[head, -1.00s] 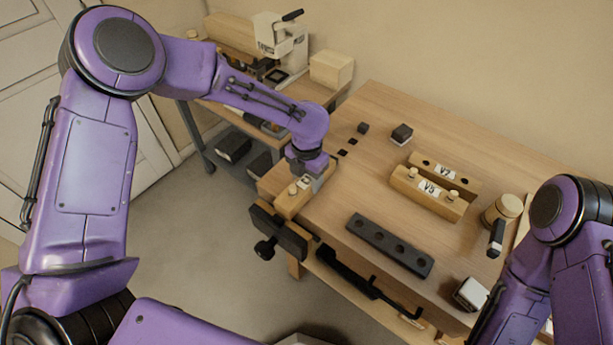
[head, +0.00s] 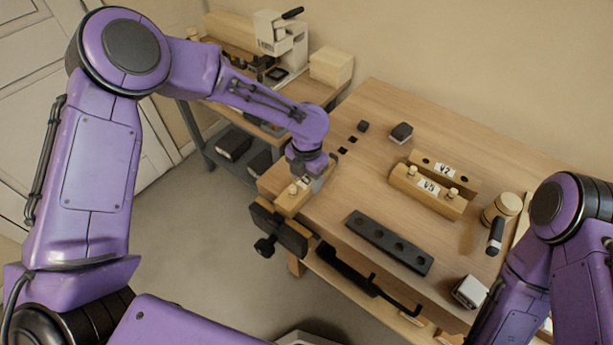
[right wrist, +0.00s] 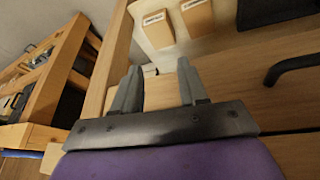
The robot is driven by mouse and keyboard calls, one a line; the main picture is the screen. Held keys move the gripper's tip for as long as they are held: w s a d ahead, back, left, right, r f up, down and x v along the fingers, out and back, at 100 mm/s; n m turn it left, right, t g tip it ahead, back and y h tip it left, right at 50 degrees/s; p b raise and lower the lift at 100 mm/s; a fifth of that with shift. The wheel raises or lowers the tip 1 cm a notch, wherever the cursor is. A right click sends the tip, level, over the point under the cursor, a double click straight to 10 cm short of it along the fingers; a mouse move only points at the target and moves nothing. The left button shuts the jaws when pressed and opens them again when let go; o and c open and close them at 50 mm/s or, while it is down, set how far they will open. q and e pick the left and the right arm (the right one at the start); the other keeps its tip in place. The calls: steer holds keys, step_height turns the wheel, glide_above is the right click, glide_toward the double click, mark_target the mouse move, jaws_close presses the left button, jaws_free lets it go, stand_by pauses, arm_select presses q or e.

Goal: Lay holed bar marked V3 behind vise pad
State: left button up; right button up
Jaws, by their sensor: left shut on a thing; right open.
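My left gripper (head: 304,178) is shut at the vise (head: 280,232) on the bench's left end. It holds a small piece with a pale label, mostly hidden by the gripper; I cannot read the mark or see its holes. The wooden vise pad (head: 291,201) with short pegs is just in front of the gripper, close against the held piece. I cannot tell whether the piece rests on anything. My right gripper (right wrist: 157,88) is open and empty in the right wrist view, its fingers wide apart.
Bars marked V2 (head: 463,183) and V5 (head: 408,184) lie mid-bench. A dark holed bar (head: 389,242) lies near the front edge. A black handle (head: 372,285) sits below the front edge.

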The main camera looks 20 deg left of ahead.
stand_by(0.3)
arm_select(q)
steer(key=o, duration=1.5)
steer(key=shift+r, duration=0.1)
step_height(320, 180, up, 7)
steer(key=p, duration=0.7)
steer(key=shift+p, duration=0.3)
